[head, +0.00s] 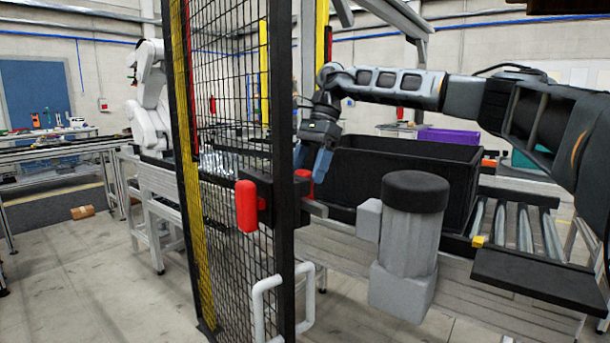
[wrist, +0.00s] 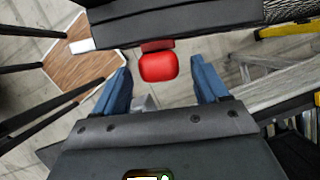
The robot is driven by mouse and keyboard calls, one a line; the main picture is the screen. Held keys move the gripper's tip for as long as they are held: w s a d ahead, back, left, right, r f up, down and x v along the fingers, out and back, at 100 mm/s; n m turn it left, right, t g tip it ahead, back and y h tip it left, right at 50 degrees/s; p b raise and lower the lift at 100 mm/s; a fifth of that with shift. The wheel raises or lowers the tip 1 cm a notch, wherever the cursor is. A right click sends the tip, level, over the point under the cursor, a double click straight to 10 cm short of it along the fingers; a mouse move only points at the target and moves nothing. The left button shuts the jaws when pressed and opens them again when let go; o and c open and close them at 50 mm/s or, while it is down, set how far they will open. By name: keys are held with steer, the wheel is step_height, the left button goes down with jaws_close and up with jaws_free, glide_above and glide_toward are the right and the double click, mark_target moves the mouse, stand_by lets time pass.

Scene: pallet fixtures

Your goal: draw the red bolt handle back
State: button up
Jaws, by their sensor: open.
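The red bolt handle (wrist: 158,67) is a rounded red knob on a dark mount. In the wrist view it sits between the lines of the two blue fingers, near their tips, with a gap on each side. In the head view a red piece (head: 303,175) shows beside the blue fingers, partly hidden by them and the post. My gripper (head: 312,168) is open, reaching down beside the fence post. A larger red grip (head: 246,205) sticks out from a black lock box (head: 265,203) on the fence's left side.
The black mesh fence (head: 232,90) and its post stand close left of my gripper. A large black crate (head: 405,180) rests on the conveyor behind it. A grey cylinder with a black cap (head: 412,225) stands front right. A white handle (head: 268,308) is below.

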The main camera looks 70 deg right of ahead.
steer(key=shift+x, duration=1.05)
steer(key=shift+r, duration=0.1)
